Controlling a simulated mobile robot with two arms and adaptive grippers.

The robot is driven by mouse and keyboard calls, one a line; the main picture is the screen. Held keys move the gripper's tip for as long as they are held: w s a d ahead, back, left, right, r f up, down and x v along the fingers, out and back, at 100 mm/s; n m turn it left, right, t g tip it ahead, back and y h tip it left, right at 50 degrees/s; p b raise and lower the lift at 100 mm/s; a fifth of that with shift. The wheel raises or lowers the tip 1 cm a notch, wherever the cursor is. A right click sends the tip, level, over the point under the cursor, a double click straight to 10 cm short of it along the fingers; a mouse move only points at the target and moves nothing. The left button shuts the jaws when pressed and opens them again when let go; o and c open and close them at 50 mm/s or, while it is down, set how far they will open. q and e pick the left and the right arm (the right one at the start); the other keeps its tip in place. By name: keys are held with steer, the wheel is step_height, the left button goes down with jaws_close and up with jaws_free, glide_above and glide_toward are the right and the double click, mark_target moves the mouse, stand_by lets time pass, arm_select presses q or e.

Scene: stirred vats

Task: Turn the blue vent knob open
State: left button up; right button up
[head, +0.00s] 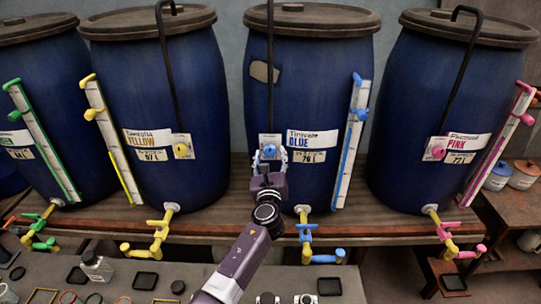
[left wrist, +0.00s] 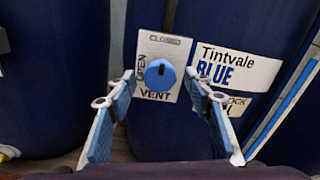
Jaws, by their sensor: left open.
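The blue vent knob (left wrist: 159,75) is round and sits on a white plate (left wrist: 158,97) lettered CLOSED above, OPEN at the left and VENT below. In the head view the knob (head: 269,151) is on the front of the blue vat (head: 295,95), left of the Tintvale BLUE label (head: 312,137). My left gripper (left wrist: 164,108) is open and empty, with its fingers spread either side of the plate, in front of the knob and apart from it. My right gripper is not in view.
A blue gauge tube (head: 352,140) stands right of the knob, and a blue tap (head: 306,235) is below. The yellow vat (head: 150,95) and pink vat (head: 435,100) stand either side. Small items lie on the grey bench (head: 210,272) in front.

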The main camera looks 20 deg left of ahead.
arm_select(q)
steer(key=shift+w, duration=0.2)
steer(key=c, duration=1.2)
steer(key=shift+o, duration=0.2)
steer(key=shift+n, duration=0.3)
steer(key=n+b, duration=0.2)
steer(key=n, duration=0.1)
steer(key=shift+n+b, duration=0.3)
steer(key=shift+b, duration=0.1)
steer(key=n+b, duration=0.2)
steer(key=n, duration=0.2)
steer(key=shift+b, duration=0.4)
steer(key=n+b, duration=0.2)
steer(key=n, duration=0.3)
steer(key=shift+b, duration=0.35)
steer(key=n+b, duration=0.2)
steer(key=n, duration=0.2)
steer(key=shift+r+n, duration=0.15)
steer(key=shift+n, duration=0.15)
